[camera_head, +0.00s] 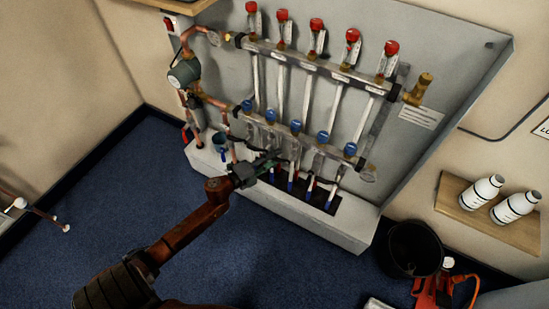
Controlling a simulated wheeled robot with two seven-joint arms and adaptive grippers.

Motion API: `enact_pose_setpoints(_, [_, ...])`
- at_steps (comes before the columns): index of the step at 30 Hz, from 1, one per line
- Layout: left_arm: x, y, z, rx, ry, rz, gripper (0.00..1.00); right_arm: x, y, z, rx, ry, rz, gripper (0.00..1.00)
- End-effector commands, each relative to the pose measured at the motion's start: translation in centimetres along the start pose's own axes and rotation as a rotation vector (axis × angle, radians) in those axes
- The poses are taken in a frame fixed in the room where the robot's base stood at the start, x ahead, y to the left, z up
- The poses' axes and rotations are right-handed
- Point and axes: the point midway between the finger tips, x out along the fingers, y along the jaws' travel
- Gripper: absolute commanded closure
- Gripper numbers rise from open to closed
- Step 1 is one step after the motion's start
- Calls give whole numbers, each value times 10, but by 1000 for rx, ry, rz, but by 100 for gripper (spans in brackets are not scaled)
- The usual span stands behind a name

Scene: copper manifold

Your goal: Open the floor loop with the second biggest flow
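The manifold hangs on a grey board (455,60). Its upper bar (320,68) carries several flow gauges with red caps, such as the leftmost (251,7) and the rightmost (391,47). White tags on this bar are too small to read, and so are the gauge levels. The lower bar (310,142) carries several blue caps, such as the leftmost (246,106), the middle one (295,126) and the rightmost (350,149). My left gripper (272,162) is in front of the pipes below the lower bar, left of centre. Its fingers are small and dark; their opening is unclear. My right gripper is not in view.
A green pump (184,73) with copper pipes is left of the manifold. A white plinth (345,228) juts out below. A black bucket (412,249) and a red-orange device (432,291) stand at lower right, under a shelf with two white bottles (482,193).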

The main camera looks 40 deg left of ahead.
Motion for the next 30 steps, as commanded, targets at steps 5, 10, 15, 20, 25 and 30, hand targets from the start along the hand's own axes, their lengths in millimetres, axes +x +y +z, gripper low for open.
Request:
enact_pose_setpoints(5, [0, 0, 0, 0, 0, 0, 80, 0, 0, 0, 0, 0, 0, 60])
enact_pose_setpoints(10, [-1, 0, 0, 0, -1, 0, 92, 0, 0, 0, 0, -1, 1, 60])
enact_pose_setpoints(15, [-1, 0, 0, 0, -1, 0, 100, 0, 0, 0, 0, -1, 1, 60])
enact_pose_setpoints(20, [-1, 0, 0, 0, -1, 0, 100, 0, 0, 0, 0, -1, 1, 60])
enact_pose_setpoints(25, [-1, 1, 0, 0, -1, 0, 100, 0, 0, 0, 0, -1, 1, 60])
enact_pose_setpoints(30, [-1, 1, 0, -2, -1, 0, 100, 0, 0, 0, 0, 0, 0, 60])
